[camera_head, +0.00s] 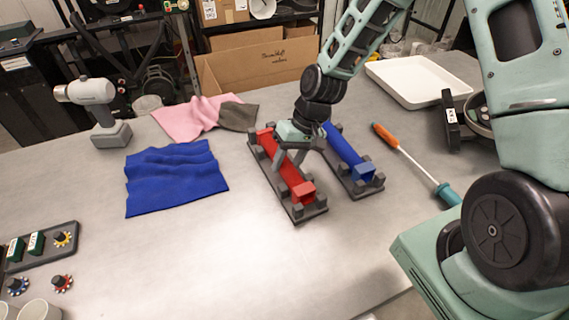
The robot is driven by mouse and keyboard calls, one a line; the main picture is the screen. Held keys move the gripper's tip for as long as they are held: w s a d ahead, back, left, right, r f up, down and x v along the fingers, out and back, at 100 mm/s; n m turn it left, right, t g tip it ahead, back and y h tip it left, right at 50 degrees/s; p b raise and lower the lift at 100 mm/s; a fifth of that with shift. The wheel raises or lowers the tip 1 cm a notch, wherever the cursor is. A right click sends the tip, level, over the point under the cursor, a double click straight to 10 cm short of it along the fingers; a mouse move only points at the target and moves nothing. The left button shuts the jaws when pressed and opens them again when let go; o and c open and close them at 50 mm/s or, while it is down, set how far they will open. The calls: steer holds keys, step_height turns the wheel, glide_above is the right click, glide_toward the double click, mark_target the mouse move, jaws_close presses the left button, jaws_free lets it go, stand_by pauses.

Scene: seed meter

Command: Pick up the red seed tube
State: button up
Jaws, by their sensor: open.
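The red seed tube (292,176) lies in a dark grey cradle (309,212) near the middle of the table. Its square red end faces the near side. My gripper (290,163) is open, pointing down over the middle of the red tube, with its fingers around or just above it. I cannot tell whether the fingers touch the tube. The gripper hides part of the tube's upper middle. A blue seed tube (343,148) lies in a second dark cradle (363,191) just to the right.
A blue cloth (175,180) and a cordless drill (97,105) are on the left, pink and grey cloths (195,117) behind. A screwdriver (410,158) and white tray (415,82) lie right. Knobs and switches (45,243) sit front left. The front middle is clear.

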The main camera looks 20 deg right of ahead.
steer(key=c, duration=0.6)
steer(key=shift+c, duration=0.2)
